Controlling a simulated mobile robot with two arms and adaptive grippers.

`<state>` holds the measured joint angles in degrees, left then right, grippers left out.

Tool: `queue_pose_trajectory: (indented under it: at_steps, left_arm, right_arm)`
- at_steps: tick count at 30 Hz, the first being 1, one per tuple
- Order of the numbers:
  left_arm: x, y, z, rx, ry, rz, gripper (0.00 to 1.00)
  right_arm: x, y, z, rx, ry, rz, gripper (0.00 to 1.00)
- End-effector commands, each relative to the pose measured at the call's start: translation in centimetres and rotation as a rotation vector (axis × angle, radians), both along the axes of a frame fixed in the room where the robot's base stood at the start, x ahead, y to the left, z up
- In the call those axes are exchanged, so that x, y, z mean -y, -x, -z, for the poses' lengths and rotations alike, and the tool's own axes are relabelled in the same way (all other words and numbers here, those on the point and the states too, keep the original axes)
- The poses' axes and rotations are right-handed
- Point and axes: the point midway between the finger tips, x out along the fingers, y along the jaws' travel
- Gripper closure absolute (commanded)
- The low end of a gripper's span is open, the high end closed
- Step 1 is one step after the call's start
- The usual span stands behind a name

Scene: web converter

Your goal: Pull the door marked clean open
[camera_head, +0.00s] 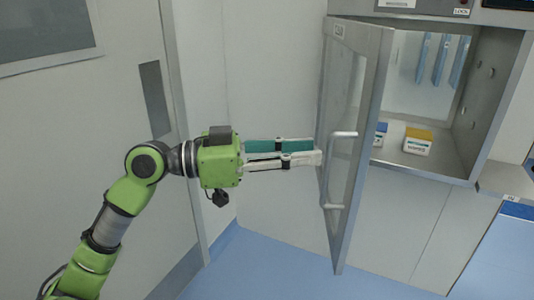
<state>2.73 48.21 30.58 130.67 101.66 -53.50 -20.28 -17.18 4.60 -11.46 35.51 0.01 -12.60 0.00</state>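The door (368,95) is a grey metal frame with a clear pane. It stands swung wide open at the left of a steel chamber (480,120). A small label (339,30) sits at its top, too small to read. A bar handle (331,170) is on the door's face. My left gripper (318,155) points right, with its fingertips at the door's left edge, close to the handle. Its teal and white fingers lie close together with a thin gap. I cannot tell whether they touch the door. My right gripper is not in view.
Inside the chamber are a yellow-topped box (418,141) and a blue-topped box (380,134). A larger grey door (120,130) fills the left side. Blue floor (265,265) is clear below the open door. A counter (510,180) edges in at right.

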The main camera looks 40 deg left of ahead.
Motion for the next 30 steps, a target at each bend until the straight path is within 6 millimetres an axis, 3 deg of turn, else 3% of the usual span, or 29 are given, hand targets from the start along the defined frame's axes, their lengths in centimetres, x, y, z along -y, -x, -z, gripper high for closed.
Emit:
queue_pose_trajectory:
  at_steps: [12, 25, 28, 30]
  left_arm:
    - [-3.9, 3.8, 0.0, -0.002, 0.002, 0.001, 0.76]
    - [-4.4, 4.4, 0.0, -0.001, 0.0, 0.002, 0.76]
    - [-4.4, 4.4, 0.0, -0.001, 0.0, 0.002, 0.99]
    - [-4.4, 4.4, 0.0, -0.001, 0.0, 0.002, 1.0]
  right_arm:
    - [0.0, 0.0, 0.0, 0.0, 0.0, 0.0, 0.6]
    - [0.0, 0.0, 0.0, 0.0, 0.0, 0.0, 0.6]
    - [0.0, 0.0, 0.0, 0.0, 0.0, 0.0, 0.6]
    - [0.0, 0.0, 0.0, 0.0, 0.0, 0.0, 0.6]
